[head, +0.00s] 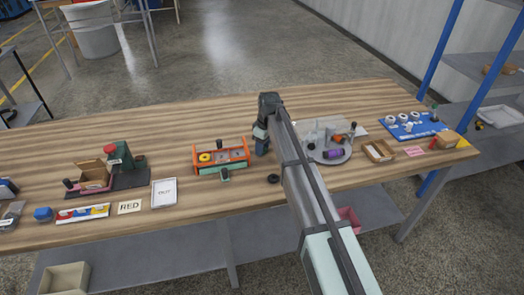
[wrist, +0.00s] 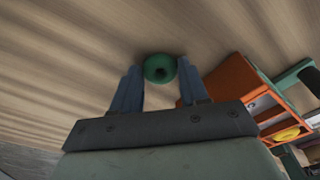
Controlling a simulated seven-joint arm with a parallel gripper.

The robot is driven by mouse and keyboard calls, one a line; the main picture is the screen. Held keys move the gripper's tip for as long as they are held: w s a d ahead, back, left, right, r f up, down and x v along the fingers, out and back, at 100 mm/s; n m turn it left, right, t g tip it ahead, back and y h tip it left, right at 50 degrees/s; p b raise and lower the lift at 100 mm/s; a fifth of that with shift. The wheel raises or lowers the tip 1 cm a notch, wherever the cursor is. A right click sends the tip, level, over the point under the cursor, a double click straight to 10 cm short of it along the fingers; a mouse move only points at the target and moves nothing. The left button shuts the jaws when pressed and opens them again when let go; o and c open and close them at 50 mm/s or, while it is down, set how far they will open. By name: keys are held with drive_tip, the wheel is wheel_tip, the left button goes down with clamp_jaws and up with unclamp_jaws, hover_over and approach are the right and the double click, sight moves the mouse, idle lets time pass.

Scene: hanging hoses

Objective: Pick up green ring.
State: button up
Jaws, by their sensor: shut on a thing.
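The green ring (wrist: 160,68) is between the fingertips of my gripper (wrist: 159,75) in the wrist view, with its dark centre hole facing the camera. My two blue fingers are shut on it from both sides. The wood tabletop lies behind the ring; I cannot tell how far above it the ring is. In the head view my gripper (head: 261,146) points down at the table just right of the orange tray, and the ring is not visible there.
An orange tray (head: 221,160) with a yellow ring stands close left of my gripper. A grey round turntable (head: 328,153) with parts is to the right. A black ring (head: 273,179) lies in front. The table (head: 110,125) behind is clear.

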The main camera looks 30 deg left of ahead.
drive_tip(key=shift+c, duration=0.9)
